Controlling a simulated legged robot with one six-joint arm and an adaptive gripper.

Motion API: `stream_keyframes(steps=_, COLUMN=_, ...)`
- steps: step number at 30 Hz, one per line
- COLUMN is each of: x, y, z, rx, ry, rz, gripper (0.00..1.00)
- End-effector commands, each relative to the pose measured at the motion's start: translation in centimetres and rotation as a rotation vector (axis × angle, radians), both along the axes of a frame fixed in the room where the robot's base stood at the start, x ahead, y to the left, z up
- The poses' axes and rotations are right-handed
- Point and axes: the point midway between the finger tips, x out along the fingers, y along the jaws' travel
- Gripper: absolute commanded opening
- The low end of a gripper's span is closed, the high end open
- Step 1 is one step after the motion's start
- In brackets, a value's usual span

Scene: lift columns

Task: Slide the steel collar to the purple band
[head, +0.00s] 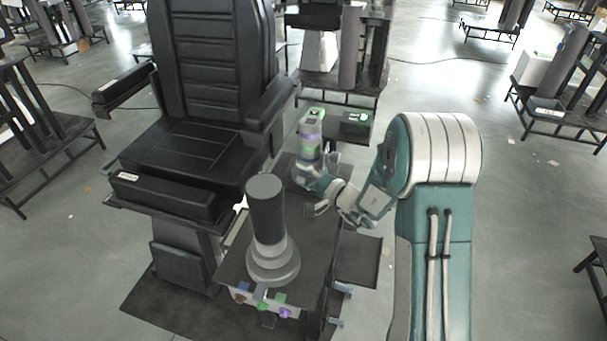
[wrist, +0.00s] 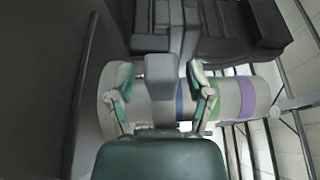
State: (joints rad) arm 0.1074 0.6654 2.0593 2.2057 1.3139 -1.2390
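A pale upright column (head: 310,142) with coloured bands stands on the dark platform; it lies sideways across the wrist view. The purple band (head: 310,132) is near its upper end and shows right of centre in the wrist view (wrist: 246,98). A green band (wrist: 214,100) and a blue band (wrist: 179,98) lie left of it. A grey block (wrist: 161,75), apparently part of the steel collar, projects at the column's middle, left of the blue band. My gripper (wrist: 163,92) is open, one finger on each side of this block, with gaps visible. Contact with the column is unclear.
A black padded chair (head: 205,110) stands close to the left of the column. A dark cylinder on a stepped grey base (head: 272,262) stands nearer on the same platform, with small coloured knobs below. Open floor lies to the right of my arm.

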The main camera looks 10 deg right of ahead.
Motion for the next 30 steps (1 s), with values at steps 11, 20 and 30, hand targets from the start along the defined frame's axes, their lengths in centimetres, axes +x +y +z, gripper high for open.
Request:
stream_keyframes(steps=11, x=0.0, y=0.0, z=0.3, rx=0.0, ry=-0.001, rz=0.001, gripper=0.0)
stream_keyframes(steps=20, x=0.0, y=0.0, z=5.5, rx=0.001, ry=-0.011, rz=0.001, gripper=0.0)
stream_keyframes(steps=30, x=0.1, y=0.0, z=8.3, rx=0.001, ry=-0.005, rz=0.0, gripper=0.0)
